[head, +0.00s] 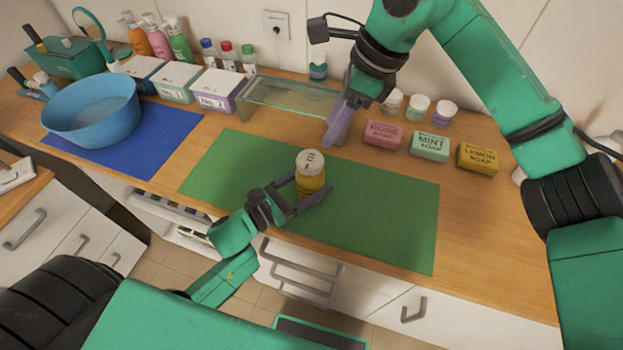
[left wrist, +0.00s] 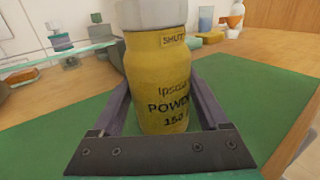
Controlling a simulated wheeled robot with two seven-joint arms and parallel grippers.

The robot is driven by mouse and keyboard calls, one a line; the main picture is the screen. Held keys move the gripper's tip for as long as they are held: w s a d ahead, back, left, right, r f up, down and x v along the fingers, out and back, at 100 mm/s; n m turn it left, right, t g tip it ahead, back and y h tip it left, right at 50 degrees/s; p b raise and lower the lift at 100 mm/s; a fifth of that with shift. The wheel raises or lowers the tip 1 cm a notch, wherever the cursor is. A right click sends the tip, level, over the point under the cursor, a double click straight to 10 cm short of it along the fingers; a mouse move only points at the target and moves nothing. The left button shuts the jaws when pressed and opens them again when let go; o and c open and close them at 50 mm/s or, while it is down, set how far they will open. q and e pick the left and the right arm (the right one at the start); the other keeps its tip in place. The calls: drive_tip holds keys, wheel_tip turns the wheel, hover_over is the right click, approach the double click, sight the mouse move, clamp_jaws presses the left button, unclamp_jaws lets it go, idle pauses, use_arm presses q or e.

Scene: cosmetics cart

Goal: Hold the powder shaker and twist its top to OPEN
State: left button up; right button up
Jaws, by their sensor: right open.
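The powder shaker (head: 310,182) is a yellow bottle with a pale top (head: 310,158), upright over the green mat (head: 390,215). In the left wrist view the shaker (left wrist: 158,95) shows a "SHUT" label just under its whitish cap (left wrist: 150,14). My left gripper (head: 312,190) has a finger on each side of the bottle's body and is closed on it, low down. My right gripper (head: 338,122) is open and empty, pointing down above and to the right of the shaker's top, apart from it.
A blue bowl (head: 92,112) stands on a blue mat (head: 165,135) at left. Behind are boxes, bottles and a glass shelf (head: 290,98). Three soap bars (head: 429,146) and small jars (head: 418,107) are at right. The green mat's right part is clear.

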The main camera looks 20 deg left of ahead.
use_arm(q)
drive_tip(key=c, duration=0.4)
use_arm(e)
drive_tip(key=shift+o, duration=0.3)
drive_tip(key=o, duration=0.5)
drive_tip(key=shift+f, duration=0.1)
drive_tip(key=shift+o, duration=1.1)
drive_tip(key=s+a+f+n+g+y, duration=0.1)
drive_tip(key=s+a+f+g+y, duration=0.1)
drive_tip(key=y, duration=0.4)
drive_tip(key=shift+s+a+f+n+g, duration=0.4)
drive_tip(key=shift+s+f+g, duration=0.2)
drive_tip(key=shift+s+f, duration=0.3)
drive_tip(key=m+t+y, duration=0.5)
drive_tip(key=t+y, duration=0.2)
drive_tip(key=y, duration=0.1)
approach(309, 158)
drive_tip(key=shift+m+t+h, duration=0.3)
drive_tip(key=shift+t, duration=0.1)
drive_tip(key=x, duration=1)
drive_tip(key=shift+s+a+r, duration=0.1)
drive_tip(key=shift+s, duration=0.2)
